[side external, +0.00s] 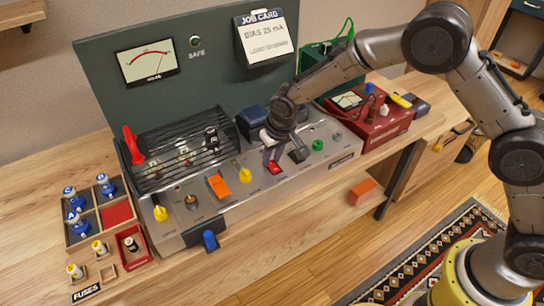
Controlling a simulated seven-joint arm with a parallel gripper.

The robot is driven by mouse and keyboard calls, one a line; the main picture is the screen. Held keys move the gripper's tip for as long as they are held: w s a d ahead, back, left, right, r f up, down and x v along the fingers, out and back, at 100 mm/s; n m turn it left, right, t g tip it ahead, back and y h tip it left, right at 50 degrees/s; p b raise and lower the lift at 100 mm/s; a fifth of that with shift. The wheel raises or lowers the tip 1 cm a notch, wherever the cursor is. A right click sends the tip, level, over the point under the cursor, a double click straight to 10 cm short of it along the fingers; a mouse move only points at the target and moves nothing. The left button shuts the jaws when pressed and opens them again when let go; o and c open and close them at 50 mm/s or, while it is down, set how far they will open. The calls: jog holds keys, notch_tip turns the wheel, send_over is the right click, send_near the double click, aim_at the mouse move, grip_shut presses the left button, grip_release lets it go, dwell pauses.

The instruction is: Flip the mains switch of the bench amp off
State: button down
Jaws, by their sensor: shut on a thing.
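The bench amp (262,190) lies on the wooden bench with its sloping grey control panel facing the front. A red switch (274,168) sits right of the middle of the panel. My gripper (269,156) reaches down from the right and is shut at this switch, its fingertips on or just behind the red part. The fingers and wrist partly hide the contact, and I cannot tell the switch's position. The panel lettering is too small to read. A dark block-like part (299,154) stands just right of the fingers, and a green knob (318,145) is further right.
Yellow knobs (244,174) and an orange piece (219,186) stand left of the switch. A slatted cage (181,150) is behind. A red meter box (371,116) stands right, under my arm. Trays of tubes and fuses (132,246) are at left.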

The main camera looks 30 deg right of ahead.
jog(key=c, duration=0.6)
grip_release()
jog(key=shift+c, duration=0.2)
jog(key=shift+r, duration=0.1)
jog(key=v, duration=1.3)
jog(key=shift+r, duration=0.35)
jog(key=s+d+r+m+t, duration=0.1)
jog(key=s+d+r+t, duration=0.1)
jog(key=s+d+r, duration=0.5)
jog(key=s+d+r+m+t, duration=0.1)
jog(key=s+d+r, duration=0.1)
jog(key=d+r, duration=0.55)
jog(key=s+d+r, duration=0.1)
jog(key=s+d, duration=0.2)
jog(key=s, duration=1.1)
jog(key=s+f+n, duration=0.2)
jog(key=s+f, duration=0.4)
jog(key=s, duration=0.2)
jog(key=shift+s+d+f, duration=0.2)
jog(key=shift+d+f, duration=0.05)
